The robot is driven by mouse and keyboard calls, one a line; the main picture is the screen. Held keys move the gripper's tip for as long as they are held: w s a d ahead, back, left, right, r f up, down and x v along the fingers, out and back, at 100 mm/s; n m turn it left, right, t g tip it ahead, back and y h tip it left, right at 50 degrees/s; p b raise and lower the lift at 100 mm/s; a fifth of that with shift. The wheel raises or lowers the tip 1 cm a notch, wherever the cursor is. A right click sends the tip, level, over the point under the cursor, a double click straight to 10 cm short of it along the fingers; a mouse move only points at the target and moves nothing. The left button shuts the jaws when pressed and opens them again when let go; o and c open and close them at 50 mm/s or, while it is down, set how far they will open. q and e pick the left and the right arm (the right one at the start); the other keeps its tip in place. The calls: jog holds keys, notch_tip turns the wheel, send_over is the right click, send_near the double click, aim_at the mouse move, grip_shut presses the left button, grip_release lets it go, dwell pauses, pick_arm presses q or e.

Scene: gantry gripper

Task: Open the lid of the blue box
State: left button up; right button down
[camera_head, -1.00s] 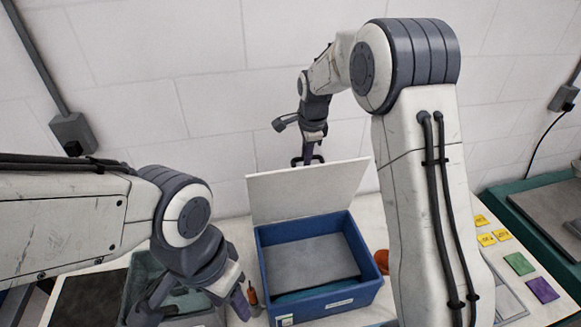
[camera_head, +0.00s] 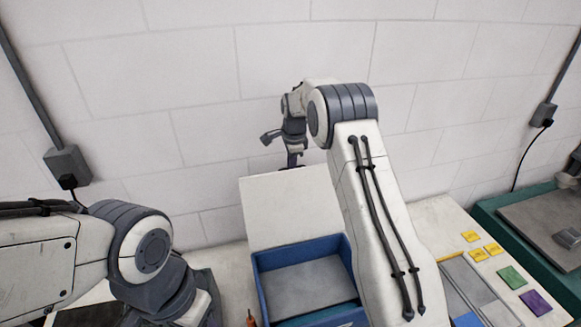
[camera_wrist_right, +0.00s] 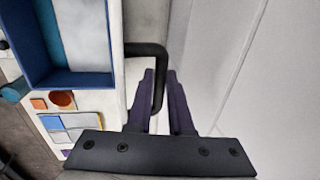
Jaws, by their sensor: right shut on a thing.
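The blue box (camera_head: 261,290) stands on the table at the lower middle of the head view, its front cut off by the picture's edge. Its white lid (camera_head: 288,208) stands raised at the back of the box, leaving the inside open to view. My right gripper (camera_head: 293,160) is at the lid's top edge, partly hidden behind it. In the right wrist view my right gripper (camera_wrist_right: 160,88) is shut on the lid's black handle (camera_wrist_right: 148,50). My left arm comes in at the lower left; its fingers are below the picture's edge.
A white wall (camera_head: 200,90) stands close behind the lid. Yellow tiles (camera_head: 471,236), a green tile (camera_head: 511,276) and a purple tile (camera_head: 537,302) lie on the table at the right. A green workbench (camera_head: 490,212) stands beyond them.

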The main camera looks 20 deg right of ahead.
jog(key=shift+w+d+r+t, duration=0.1)
jog(key=shift+w+r+t, duration=0.2)
jog(key=shift+w, duration=0.3)
jog(key=c, duration=1.2)
grip_release()
jog(key=shift+c, duration=0.2)
jog(key=o, duration=0.4)
jog(key=shift+w+f, duration=0.15)
jog(key=shift+w, duration=0.05)
pick_arm(q)
jog(key=shift+w+f, duration=0.1)
jog(key=shift+w, duration=0.1)
jog(key=shift+d+f, duration=0.1)
